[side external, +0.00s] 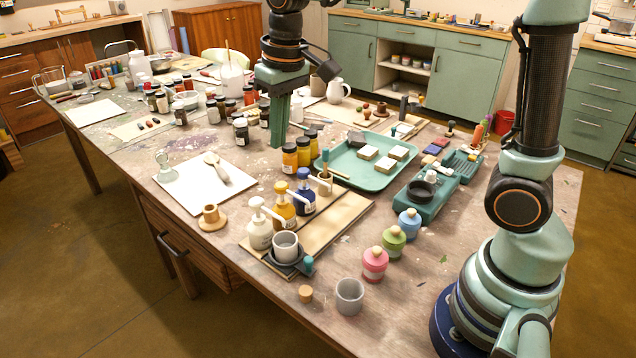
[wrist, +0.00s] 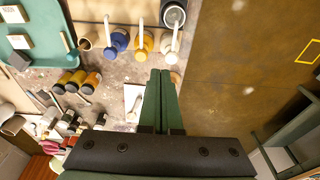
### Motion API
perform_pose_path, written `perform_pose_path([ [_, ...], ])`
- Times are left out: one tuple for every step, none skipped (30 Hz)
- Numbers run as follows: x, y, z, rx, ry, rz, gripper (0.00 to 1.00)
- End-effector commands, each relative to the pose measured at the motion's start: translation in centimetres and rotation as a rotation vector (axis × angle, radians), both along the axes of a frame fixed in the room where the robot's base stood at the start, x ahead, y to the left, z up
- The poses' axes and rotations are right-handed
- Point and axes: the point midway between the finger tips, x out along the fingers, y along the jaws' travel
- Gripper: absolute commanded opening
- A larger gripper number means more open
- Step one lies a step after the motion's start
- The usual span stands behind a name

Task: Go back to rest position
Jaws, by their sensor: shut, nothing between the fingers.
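My gripper (side external: 278,142) hangs pointing down above the middle of the table (side external: 345,232), behind the jars with yellow and amber contents. Its green fingers are together with nothing between them. In the wrist view the closed fingers (wrist: 160,74) point up the picture, towards the pump bottles and away from the camera. A wooden board (side external: 338,219) carries a white pump bottle (side external: 259,229), a yellow one (side external: 284,207) and a blue one (side external: 304,194). A grey cup (side external: 286,246) stands in front of them. The gripper appears apart from all of these.
A teal tray (side external: 345,177) with pale blocks lies right of the gripper. Pink (side external: 375,265), green (side external: 393,242) and blue (side external: 410,222) lidded pots stand near my base. Many dark jars crowd the table's left back. A white sheet (side external: 197,192) lies left.

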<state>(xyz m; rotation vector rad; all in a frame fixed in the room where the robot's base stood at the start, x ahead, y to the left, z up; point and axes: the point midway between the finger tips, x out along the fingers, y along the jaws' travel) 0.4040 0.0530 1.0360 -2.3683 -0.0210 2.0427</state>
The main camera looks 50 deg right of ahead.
Motion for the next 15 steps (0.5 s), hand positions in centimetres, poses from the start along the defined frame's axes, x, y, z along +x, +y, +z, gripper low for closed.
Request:
perform_pose_path([
  [-1.1, -0.7, 0.8, 0.002, -0.034, -0.003, 0.00],
  [-1.8, -1.0, 1.1, 0.003, -0.050, -0.003, 0.00],
  [-2.5, -1.4, 1.4, 0.003, -0.073, -0.003, 0.00],
  [-3.2, -1.7, 1.6, 0.004, -0.089, -0.003, 0.00],
  [-3.8, -2.0, 1.8, 0.004, -0.106, -0.003, 0.00],
  [-4.6, -2.4, 1.9, 0.003, -0.128, -0.003, 0.00],
  [-5.2, -2.7, 2.0, 0.003, -0.144, -0.003, 0.00],
  [-5.8, -2.9, 2.1, 0.002, -0.162, -0.004, 0.00],
  [-6.6, -3.3, 2.1, 0.001, -0.184, -0.004, 0.00],
  [-7.2, -3.5, 2.1, 0.000, -0.201, -0.005, 0.00],
  [-7.8, -3.7, 2.0, -0.001, -0.217, -0.004, 0.00],
  [-8.5, -4.0, 1.9, -0.003, -0.237, -0.004, 0.00],
  [-9.0, -4.2, 1.8, -0.005, -0.253, -0.005, 0.00],
  [-9.5, -4.4, 1.7, -0.007, -0.266, -0.005, 0.00],
  [-10.0, -4.6, 1.5, -0.009, -0.283, -0.005, 0.00],
])
